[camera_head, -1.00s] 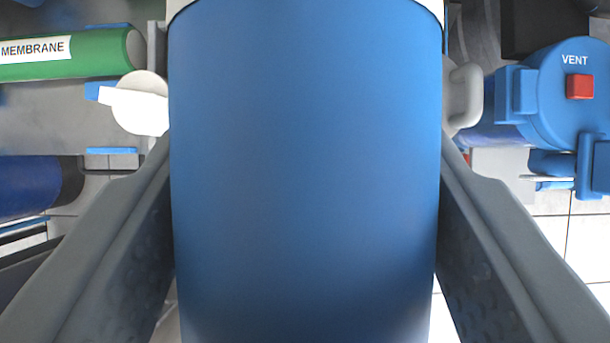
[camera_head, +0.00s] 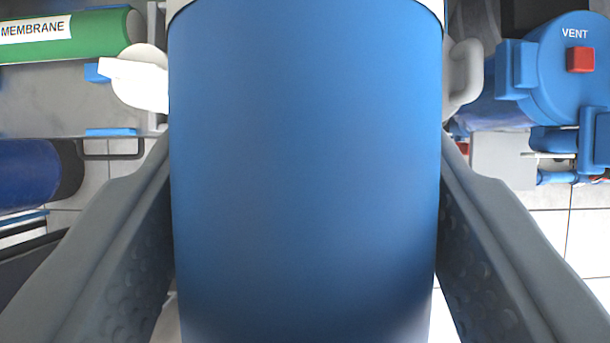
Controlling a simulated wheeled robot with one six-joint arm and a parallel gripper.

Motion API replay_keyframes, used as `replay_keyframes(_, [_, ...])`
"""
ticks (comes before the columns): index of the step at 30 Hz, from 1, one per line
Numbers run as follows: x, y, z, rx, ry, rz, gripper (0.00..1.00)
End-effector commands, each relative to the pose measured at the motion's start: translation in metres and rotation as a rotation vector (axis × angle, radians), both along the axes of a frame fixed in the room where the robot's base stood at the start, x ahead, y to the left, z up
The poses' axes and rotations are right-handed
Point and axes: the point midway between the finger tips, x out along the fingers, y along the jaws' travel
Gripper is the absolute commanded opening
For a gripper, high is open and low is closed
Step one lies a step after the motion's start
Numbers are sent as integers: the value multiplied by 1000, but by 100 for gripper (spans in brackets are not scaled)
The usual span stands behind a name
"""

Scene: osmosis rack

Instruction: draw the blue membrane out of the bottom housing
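The blue membrane (camera_head: 305,170) is a large blue cylinder that fills the middle of the view and runs out of the bottom edge. A pale white rim or band crosses its top end. My gripper (camera_head: 305,250) has one grey finger along each side of the membrane, and both fingers press against it. The bottom housing cannot be made out, as the membrane hides what lies behind it.
At the upper left are a green tube (camera_head: 85,38) labelled MEMBRANE and a white valve handle (camera_head: 138,78). A dark blue cylinder (camera_head: 30,175) lies below them. At right is a blue housing (camera_head: 560,85) marked VENT with a red button (camera_head: 580,60). White floor tiles (camera_head: 545,225) show lower right.

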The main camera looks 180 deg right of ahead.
Motion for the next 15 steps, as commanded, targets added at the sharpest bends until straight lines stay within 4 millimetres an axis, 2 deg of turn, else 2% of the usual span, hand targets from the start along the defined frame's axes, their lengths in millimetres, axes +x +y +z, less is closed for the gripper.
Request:
replay_keyframes(8, [-1, 0, 0, 0, 0, 0, 21])
replay_keyframes(9, [-1, 0, 0, 0, 0, 0, 57])
replay_keyframes(12, [-1, 0, 0, 0, 0, 0, 76])
replay_keyframes(13, [-1, 0, 0, 0, 0, 0, 80])
replay_keyframes(15, [-1, 0, 0, 0, 0, 0, 80])
